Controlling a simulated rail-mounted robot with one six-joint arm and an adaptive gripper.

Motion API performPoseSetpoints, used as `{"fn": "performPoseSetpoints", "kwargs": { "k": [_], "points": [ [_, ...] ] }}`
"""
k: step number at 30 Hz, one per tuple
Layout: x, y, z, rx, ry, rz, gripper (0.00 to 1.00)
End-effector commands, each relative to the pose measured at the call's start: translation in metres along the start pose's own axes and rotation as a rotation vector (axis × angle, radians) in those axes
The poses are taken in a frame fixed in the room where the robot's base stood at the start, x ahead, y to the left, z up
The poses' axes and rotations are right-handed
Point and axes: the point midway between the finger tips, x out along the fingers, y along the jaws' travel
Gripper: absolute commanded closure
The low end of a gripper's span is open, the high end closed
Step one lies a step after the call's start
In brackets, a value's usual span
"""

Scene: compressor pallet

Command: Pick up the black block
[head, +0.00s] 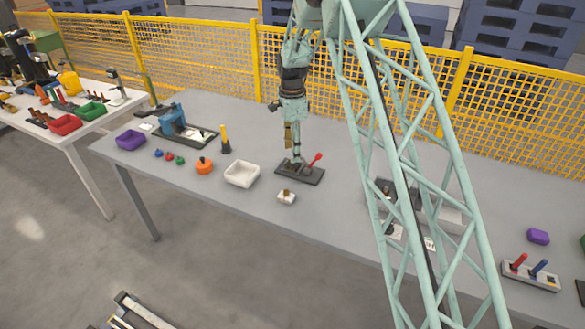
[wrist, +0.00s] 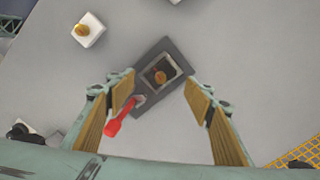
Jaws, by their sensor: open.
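The black block (wrist: 160,75) appears as a dark square with a small brown knob, inside the light-edged square recess of a dark plate (wrist: 180,103). A red-handled lever (wrist: 118,122) is mounted beside the recess. In the head view the dark plate (head: 311,179) lies on the grey table, and my arm hides the block there. My gripper (wrist: 160,89) is open and points down over the plate, its two tan-padded fingers on either side of the recess. Nothing is between the pads at their height. The remaining gap down to the knob is hard to judge. My gripper (head: 292,148) also shows in the head view.
A white block with a brown knob (head: 286,198) lies in front of the plate. A white tray (head: 242,174) and an orange object (head: 204,166) are to the left. The red lever (head: 316,160) rises close to my gripper. A yellow fence (head: 205,50) stands behind the table.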

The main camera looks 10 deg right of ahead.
Motion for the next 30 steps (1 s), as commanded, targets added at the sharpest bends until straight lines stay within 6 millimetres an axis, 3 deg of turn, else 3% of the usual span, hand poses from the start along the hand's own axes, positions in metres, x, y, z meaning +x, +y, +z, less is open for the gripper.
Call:
{"fn": "performPoseSetpoints", "kwargs": {
  "k": [17, 30],
  "points": [
    [0.009, 0.0, 0.0, 0.0, 0.0, 0.0, 0.52],
    [0.048, -0.001, -0.003, 0.0, 0.0, 0.001, 0.52]
  ]
}}
